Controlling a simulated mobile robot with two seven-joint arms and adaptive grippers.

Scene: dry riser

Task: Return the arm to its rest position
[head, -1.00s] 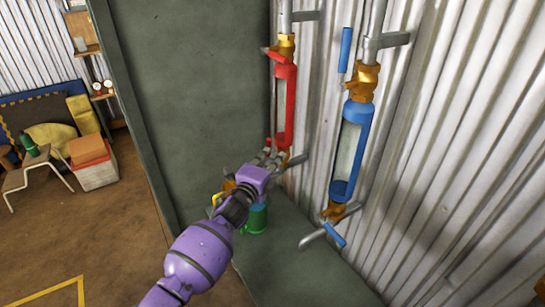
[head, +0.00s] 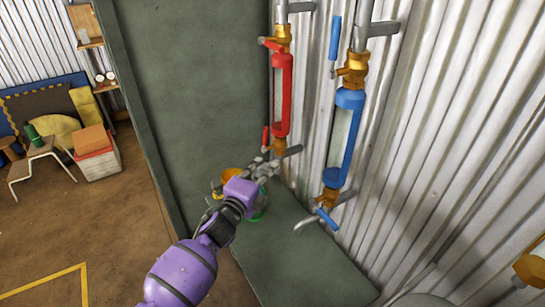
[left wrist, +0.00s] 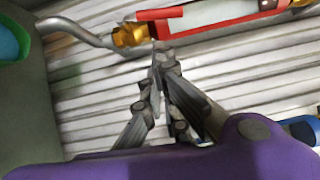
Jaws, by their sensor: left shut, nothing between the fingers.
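My left arm, purple, reaches up from the bottom of the head view. Its gripper (head: 268,164) is shut and empty, just below the lower brass valve (head: 279,147) of the red riser pipe (head: 282,95). In the left wrist view the fingers (left wrist: 160,62) are closed together, with the brass valve (left wrist: 128,36) and its red lever (left wrist: 160,13) just beyond them. From these views I cannot tell whether the fingertips touch the valve. My right gripper is not in view.
A blue riser pipe (head: 344,135) with brass valves stands to the right on the corrugated wall (head: 440,150). A green and orange container, partly hidden by my gripper, is on the grey ledge (head: 310,265).

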